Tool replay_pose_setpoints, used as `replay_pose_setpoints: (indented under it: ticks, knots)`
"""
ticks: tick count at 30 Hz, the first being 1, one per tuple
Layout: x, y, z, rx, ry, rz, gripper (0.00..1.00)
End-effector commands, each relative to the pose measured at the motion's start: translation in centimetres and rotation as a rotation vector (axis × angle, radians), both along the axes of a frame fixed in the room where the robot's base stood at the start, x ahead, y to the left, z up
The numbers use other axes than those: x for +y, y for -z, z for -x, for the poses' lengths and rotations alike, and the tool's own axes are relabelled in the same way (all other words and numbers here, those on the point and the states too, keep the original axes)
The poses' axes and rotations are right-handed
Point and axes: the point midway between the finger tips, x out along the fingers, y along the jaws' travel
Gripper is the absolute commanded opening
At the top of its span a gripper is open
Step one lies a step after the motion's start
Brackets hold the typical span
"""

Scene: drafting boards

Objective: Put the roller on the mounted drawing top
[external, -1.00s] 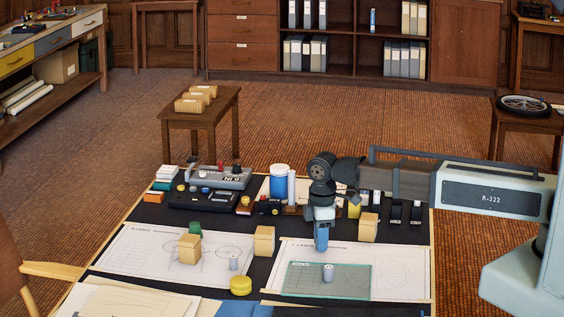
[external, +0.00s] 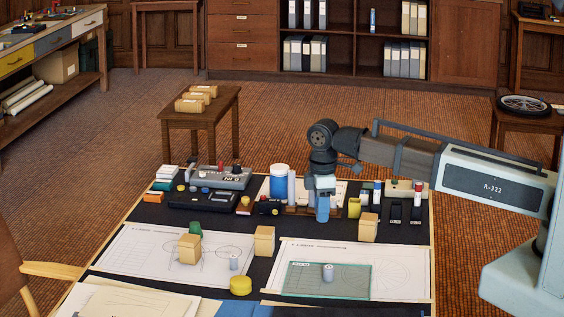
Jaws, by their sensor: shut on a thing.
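My gripper (external: 322,208) points down over the back half of the dark table, above and behind the right drawing. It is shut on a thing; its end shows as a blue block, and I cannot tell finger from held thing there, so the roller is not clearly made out. The right drawing (external: 400,270) lies flat, with a greenish clear plate (external: 352,287) on it. A small grey cylinder (external: 328,273) stands on that plate. The left drawing (external: 130,250) bears another small grey cylinder (external: 234,263). I cannot tell which drawing is the mounted one.
Wooden blocks (external: 265,240) stand between and on the drawings, with one more block (external: 368,226) behind the right drawing. A yellow round tin (external: 241,285) sits in front. A blue-and-white jar (external: 280,182), a pale cylinder (external: 292,187) and instruments (external: 220,178) crowd the back.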

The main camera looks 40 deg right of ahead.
Motion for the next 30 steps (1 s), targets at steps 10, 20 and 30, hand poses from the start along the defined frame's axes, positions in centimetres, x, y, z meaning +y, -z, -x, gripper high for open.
replay_pose_setpoints:
  ticks: [10,20,30]
  knots:
    - [-3.3,-1.3,-1.7,0.001,0.057,0.0,0.0]
    - [-11.7,-1.2,-8.9,0.009,0.213,0.003,0.0]
    - [-20.1,-1.5,-21.5,0.015,0.348,0.005,0.0]
